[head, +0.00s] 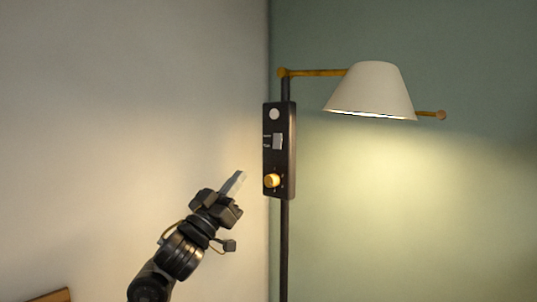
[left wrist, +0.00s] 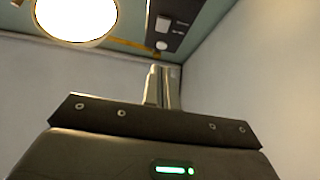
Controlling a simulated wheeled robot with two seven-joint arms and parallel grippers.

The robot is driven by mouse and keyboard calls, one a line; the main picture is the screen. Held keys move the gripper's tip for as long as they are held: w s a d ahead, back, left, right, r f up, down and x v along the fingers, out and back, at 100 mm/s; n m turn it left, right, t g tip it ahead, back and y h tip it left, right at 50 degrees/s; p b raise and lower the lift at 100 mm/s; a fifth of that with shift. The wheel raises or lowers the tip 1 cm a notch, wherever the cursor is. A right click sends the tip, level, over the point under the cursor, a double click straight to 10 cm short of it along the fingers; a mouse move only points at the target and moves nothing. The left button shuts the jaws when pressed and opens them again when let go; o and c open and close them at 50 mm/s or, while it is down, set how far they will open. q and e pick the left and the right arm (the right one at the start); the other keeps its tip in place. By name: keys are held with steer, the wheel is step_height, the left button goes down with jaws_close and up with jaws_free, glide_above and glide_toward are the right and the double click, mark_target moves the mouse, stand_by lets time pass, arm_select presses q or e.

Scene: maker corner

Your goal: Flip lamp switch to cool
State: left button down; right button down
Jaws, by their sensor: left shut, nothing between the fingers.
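The lamp (head: 372,91) has a white cone shade, lit with a warm yellowish glow, on a brass arm. Its dark control panel (head: 279,150) is fixed on a black pole. The panel carries a round white button (head: 274,114) at the top, a grey rocker switch (head: 278,141) with small labels beside it in the middle, and a yellow knob (head: 272,181) below. The labels are too small to read. My left gripper (head: 238,175) is shut and empty, left of and below the panel, apart from it. In the left wrist view the fingers (left wrist: 161,88) point toward the panel (left wrist: 185,20).
The black pole (head: 284,245) runs down below the panel near the wall corner. A wooden edge (head: 55,295) shows at the bottom left. The space between my left gripper and the panel is clear. My right gripper is out of view.

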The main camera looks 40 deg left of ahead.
arm_select(q)
steer(key=p, duration=0.6)
glide_toward(276, 143)
step_height(276, 143, up, 5)
steer(key=w, duration=0.2)
steer(key=w+f+p, duration=0.1)
steer(key=w, duration=0.1)
steer(key=shift+w+f, duration=0.15)
steer(key=shift+w, duration=0.2)
